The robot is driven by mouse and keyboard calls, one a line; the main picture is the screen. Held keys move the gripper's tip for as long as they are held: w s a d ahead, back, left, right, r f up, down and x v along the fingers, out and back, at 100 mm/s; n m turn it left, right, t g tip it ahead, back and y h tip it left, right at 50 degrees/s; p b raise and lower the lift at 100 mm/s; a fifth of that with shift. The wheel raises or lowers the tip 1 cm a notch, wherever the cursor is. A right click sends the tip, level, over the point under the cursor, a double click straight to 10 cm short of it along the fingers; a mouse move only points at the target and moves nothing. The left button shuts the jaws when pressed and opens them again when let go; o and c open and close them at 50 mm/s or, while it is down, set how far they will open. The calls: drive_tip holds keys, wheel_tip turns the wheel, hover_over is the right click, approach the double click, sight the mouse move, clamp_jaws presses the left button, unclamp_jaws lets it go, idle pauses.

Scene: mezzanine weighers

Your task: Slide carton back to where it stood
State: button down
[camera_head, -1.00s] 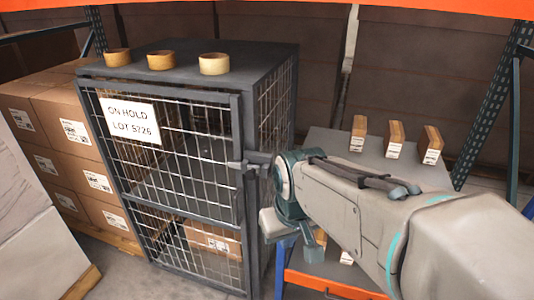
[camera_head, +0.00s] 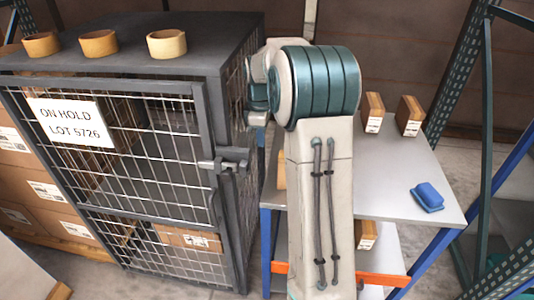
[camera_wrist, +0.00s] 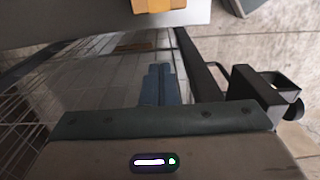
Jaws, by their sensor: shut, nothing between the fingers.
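A brown carton (camera_head: 190,238) with a white label lies behind the mesh on the lower level of the grey cage (camera_head: 210,95). Small upright cartons (camera_head: 373,112) (camera_head: 409,115) stand on the grey table (camera_head: 395,175); an edge of another carton (camera_head: 282,170) shows left of my arm. One more carton (camera_head: 366,236) sits on the lower shelf. Which carton the task means, I cannot tell. My gripper (camera_wrist: 160,85) shows in the wrist view, its blue fingers together and empty, by the cage mesh. In the head view my arm hides the fingers and part of the table.
Three tape rolls (camera_head: 98,43) stand on the cage top. The cage door has a latch (camera_head: 226,163) and a hold sign (camera_head: 68,122). A blue object (camera_head: 427,196) lies on the table's right side. Larger stacked boxes (camera_head: 35,190) stand left; rack posts (camera_head: 468,95) stand right.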

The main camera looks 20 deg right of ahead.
drive_tip(key=f, duration=0.3)
drive_tip(key=s+d+f, duration=0.1)
drive_tip(key=f, duration=0.2)
drive_tip(key=d+f, duration=0.1)
drive_tip(key=f, duration=0.2)
drive_tip(key=shift+s+d+f+p, duration=0.25)
drive_tip(key=shift+s+f+p, duration=0.05)
drive_tip(key=shift+s+p, duration=0.1)
drive_tip(key=shift+s+d+f, duration=0.1)
drive_tip(key=shift+s+d, duration=0.15)
drive_tip(key=shift+d, duration=0.15)
